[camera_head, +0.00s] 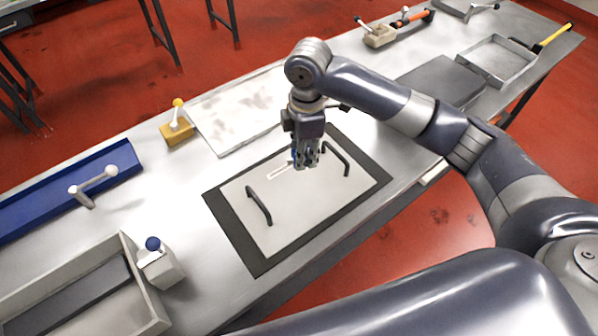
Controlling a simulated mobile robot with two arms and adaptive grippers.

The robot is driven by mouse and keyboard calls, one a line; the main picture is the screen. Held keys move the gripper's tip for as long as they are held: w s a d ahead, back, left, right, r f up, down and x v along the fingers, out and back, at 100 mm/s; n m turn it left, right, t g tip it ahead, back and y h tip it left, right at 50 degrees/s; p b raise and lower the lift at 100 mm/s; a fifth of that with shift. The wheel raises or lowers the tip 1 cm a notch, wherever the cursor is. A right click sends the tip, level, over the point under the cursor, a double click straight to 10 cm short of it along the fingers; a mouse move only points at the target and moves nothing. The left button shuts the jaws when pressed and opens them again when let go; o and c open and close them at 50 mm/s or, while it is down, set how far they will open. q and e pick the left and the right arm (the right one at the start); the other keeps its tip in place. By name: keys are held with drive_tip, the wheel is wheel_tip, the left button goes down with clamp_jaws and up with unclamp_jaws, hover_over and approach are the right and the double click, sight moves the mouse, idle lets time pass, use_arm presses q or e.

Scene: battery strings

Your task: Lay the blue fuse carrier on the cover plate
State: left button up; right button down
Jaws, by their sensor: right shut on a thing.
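The cover plate (285,219) is a light grey panel with two black handles and a pale slot mark, lying on a black mat. My right gripper (306,163) points down over the plate's far part, close to the far-right handle. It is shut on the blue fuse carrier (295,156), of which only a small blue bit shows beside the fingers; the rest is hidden. I cannot tell whether the carrier touches the plate. My left gripper is not in view.
A yellow block with a lever (178,128) and a pale sheet (235,112) lie behind the plate. A blue tray (60,190), a grey bin (140,285) and a blue-knobbed block (160,266) stand left. A dark slab (440,78) lies right. The plate's near part is clear.

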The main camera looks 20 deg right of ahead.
drive_tip(key=w+f+n, duration=0.2)
drive_tip(key=n, duration=0.1)
drive_tip(key=n+p, duration=0.1)
hover_over(299, 186)
wheel_tip(299, 186, down, 6)
drive_tip(key=shift+w+r, duration=0.1)
wheel_tip(299, 186, down, 4)
drive_tip(key=shift+r+p, duration=0.2)
drive_tip(key=shift+p, duration=0.15)
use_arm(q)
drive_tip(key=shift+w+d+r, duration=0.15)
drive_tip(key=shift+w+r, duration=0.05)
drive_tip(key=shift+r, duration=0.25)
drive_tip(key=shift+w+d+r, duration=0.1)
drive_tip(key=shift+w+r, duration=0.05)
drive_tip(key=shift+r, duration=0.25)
use_arm(e)
drive_tip(key=shift+f, duration=0.3)
drive_tip(key=shift+f, duration=0.2)
drive_tip(key=c, duration=1.4)
unclamp_jaws()
drive_tip(key=shift+o, duration=0.2)
